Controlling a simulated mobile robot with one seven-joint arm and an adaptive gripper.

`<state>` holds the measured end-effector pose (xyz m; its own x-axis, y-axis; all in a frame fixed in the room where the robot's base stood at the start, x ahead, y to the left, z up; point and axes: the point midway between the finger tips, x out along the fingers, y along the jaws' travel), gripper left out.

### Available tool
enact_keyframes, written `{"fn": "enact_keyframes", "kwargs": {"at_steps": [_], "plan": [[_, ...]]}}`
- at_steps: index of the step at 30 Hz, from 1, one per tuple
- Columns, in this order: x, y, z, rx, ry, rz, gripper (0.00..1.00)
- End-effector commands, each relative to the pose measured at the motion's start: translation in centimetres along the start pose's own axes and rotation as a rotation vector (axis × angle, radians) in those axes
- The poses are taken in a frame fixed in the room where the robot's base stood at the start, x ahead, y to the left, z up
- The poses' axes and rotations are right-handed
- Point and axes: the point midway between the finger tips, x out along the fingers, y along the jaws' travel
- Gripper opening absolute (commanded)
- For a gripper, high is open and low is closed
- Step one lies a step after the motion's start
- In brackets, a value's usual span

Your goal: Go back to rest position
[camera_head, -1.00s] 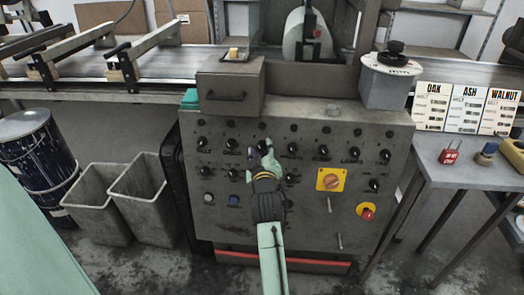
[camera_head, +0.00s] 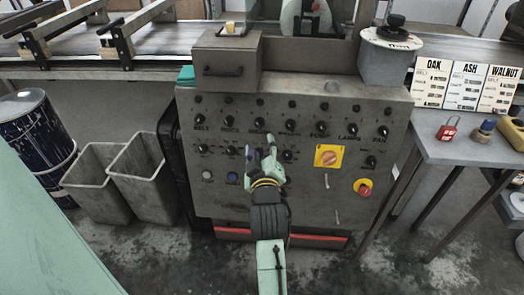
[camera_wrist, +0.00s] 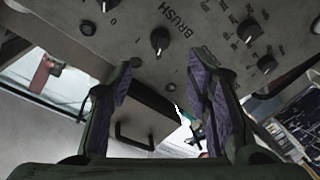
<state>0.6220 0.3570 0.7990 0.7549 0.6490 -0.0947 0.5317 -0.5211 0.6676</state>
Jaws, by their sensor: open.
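My gripper (camera_head: 262,150) is in front of the grey control panel (camera_head: 225,185) in the head view, over the middle of its rows of black knobs. In the wrist view my gripper (camera_wrist: 160,95) shows its two purple-padded fingers spread apart with nothing between them. Beyond the fingers are the panel face with a knob marked BRUSH (camera_wrist: 160,40) and a grey box with a dark handle (camera_wrist: 132,138). Whether the fingertips touch the panel cannot be told.
Two grey bins (camera_head: 100,190) and a dark drum (camera_head: 35,130) stand left. A side table (camera_head: 450,152) with a red padlock (camera_head: 447,130) is right. A conveyor (camera_head: 180,62) runs behind.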

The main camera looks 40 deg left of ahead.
Motion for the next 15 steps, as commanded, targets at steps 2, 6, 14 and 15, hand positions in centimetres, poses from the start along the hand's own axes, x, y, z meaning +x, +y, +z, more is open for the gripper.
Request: {"fn": "enact_keyframes", "kwargs": {"at_steps": [2,6,14,15], "plan": [[-0.84,-0.01,0.02,0.001,0.0,0.0,0.45],[-1.43,0.03,-0.02,0.0,0.0,0.001,0.45],[-1.44,0.03,-0.03,-0.001,0.0,0.001,0.45],[-1.43,0.03,-0.03,-0.001,0.0,0.001,0.45]]}}
